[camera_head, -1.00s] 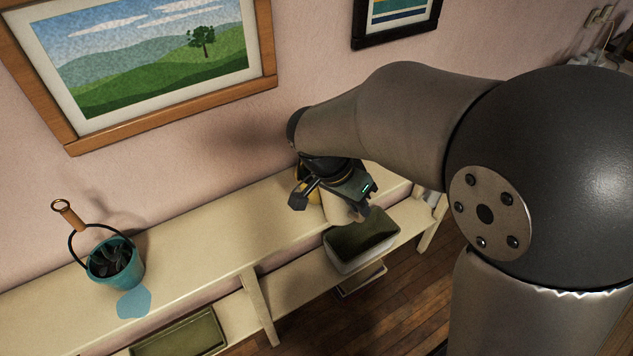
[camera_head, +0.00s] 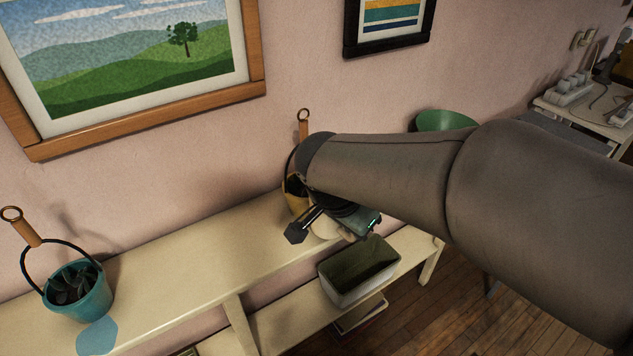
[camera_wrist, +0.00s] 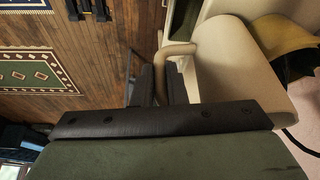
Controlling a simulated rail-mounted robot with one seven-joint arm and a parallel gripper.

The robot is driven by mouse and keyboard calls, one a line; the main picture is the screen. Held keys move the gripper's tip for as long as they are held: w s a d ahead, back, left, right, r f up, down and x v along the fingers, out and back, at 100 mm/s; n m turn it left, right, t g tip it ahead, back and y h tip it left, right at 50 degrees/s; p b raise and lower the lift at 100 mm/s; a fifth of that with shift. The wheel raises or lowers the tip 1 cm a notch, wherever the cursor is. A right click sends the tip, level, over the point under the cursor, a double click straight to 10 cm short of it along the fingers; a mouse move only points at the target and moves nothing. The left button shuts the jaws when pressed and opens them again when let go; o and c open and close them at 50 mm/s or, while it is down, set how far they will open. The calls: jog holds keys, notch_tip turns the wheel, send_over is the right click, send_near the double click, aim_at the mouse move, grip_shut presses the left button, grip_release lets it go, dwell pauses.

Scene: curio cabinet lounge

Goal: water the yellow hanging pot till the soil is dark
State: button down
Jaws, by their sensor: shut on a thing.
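The yellow pot (camera_head: 297,203) stands on the cream shelf, partly hidden behind my arm, with a ringed hanger (camera_head: 303,124) rising above it. It also shows at the right edge of the wrist view (camera_wrist: 284,38). Its soil is mostly hidden, so I cannot tell how dark it is. My gripper (camera_wrist: 160,76) is shut on the handle of a cream pouring vessel (camera_wrist: 232,68), probably the watering can. The vessel is beside the pot, and mostly hidden by my gripper in the head view (camera_head: 324,229). I see no water flowing.
A teal pot (camera_head: 82,292) with a dark plant and ringed hanger stands left on the shelf (camera_head: 190,262), beside a blue patch (camera_head: 97,338). A dark-topped pale box (camera_head: 358,268) sits below my gripper. A green round thing (camera_head: 444,120) is behind my arm.

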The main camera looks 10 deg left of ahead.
jog(key=s+d+r+p, duration=0.1)
jog(key=s+d+r, duration=0.2)
jog(key=r, duration=0.1)
jog(key=shift+s+d, duration=0.15)
jog(key=shift+d, duration=0.15)
notch_tip(320, 180, up, 4)
jog(key=shift+f+p, duration=0.15)
jog(key=shift+p, duration=1)
jog(key=shift+s, duration=0.1)
